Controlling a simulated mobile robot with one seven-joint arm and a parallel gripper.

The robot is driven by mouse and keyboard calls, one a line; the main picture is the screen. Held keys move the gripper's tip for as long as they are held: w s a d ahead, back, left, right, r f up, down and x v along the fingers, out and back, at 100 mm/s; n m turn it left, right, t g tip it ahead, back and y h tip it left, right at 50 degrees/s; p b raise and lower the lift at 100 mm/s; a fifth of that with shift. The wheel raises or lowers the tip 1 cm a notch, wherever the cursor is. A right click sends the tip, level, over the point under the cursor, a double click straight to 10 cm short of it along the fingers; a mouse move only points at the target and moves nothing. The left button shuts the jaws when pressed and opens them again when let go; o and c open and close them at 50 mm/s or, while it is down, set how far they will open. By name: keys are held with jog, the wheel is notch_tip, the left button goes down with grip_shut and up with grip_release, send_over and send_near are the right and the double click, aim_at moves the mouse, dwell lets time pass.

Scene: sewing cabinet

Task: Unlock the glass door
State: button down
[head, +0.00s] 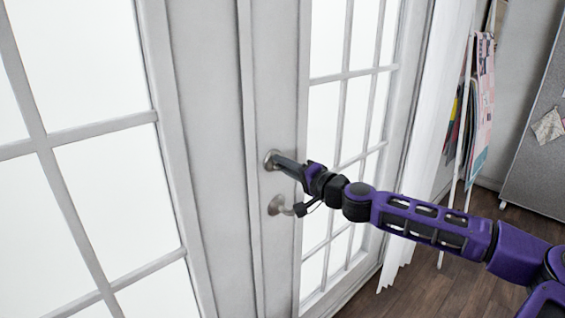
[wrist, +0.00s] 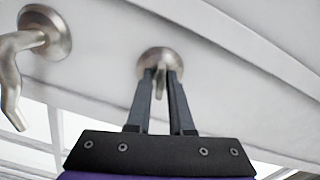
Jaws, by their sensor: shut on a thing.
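The glass door (head: 303,140) is white with many panes and stands closed beside another paned door panel on the left. Its round metal deadbolt lock (head: 270,158) sits above the lever handle (head: 278,206). In the wrist view the lock (wrist: 160,58) is a round plate with a small thumb-turn. My gripper (head: 283,163) reaches the lock, and its two dark fingers (wrist: 160,78) are closed on the thumb-turn (wrist: 160,85). The fingers partly hide the turn piece. The lever handle (wrist: 12,75) is at the upper left of the wrist view, apart from the fingers.
White vertical blinds (head: 425,130) hang right of the door. A rack with colourful sheets (head: 482,110) and a grey board (head: 535,140) stand farther right. The wooden floor (head: 430,290) is bare at the lower right. The lever handle sticks out just below my gripper.

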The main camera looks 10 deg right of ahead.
jog(key=shift+m+p, duration=0.4)
jog(key=shift+m, duration=1.3)
jog(key=c, duration=0.9)
grip_release()
jog(key=shift+c, duration=0.2)
jog(key=shift+s+d, duration=0.1)
jog(key=v, duration=1.7)
jog(key=shift+s+p, duration=0.15)
jog(key=shift+p, duration=0.15)
